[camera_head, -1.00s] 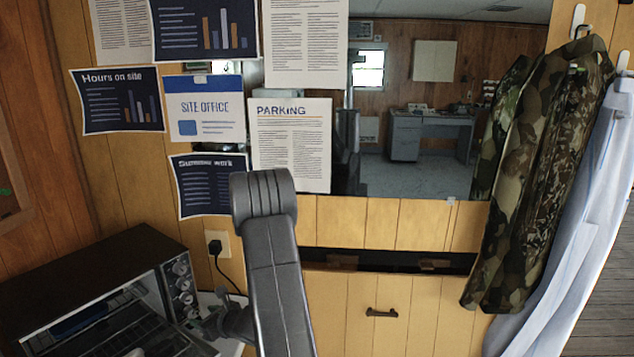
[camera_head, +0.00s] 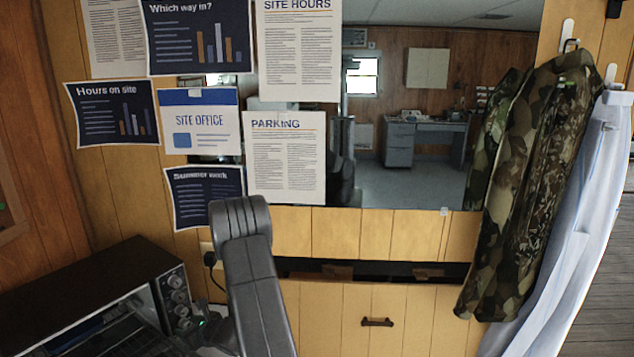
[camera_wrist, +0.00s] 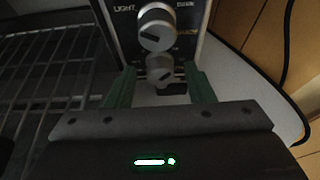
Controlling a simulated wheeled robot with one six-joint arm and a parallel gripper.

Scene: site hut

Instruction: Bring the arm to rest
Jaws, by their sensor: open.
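My arm (camera_head: 252,285) rises in front of the wall and bends down toward the toaster oven (camera_head: 95,285) at lower left in the head view. My gripper is mostly hidden behind the arm there. In the wrist view my gripper (camera_wrist: 160,84) is open, its two green fingers apart. The oven's control panel (camera_wrist: 187,50) lies ahead of them, with a lower knob (camera_wrist: 160,69) showing between the fingertips and an upper knob (camera_wrist: 156,29) above it. I cannot tell whether the fingers touch the lower knob. Nothing is seen held.
A wire rack (camera_wrist: 45,75) shows at left in the wrist view, and a dark cord (camera_wrist: 286,50) at right. In the head view a camouflage jacket (camera_head: 530,190) and a pale garment (camera_head: 590,210) hang at right. Posters and a mirror (camera_head: 420,110) cover the wall behind the arm.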

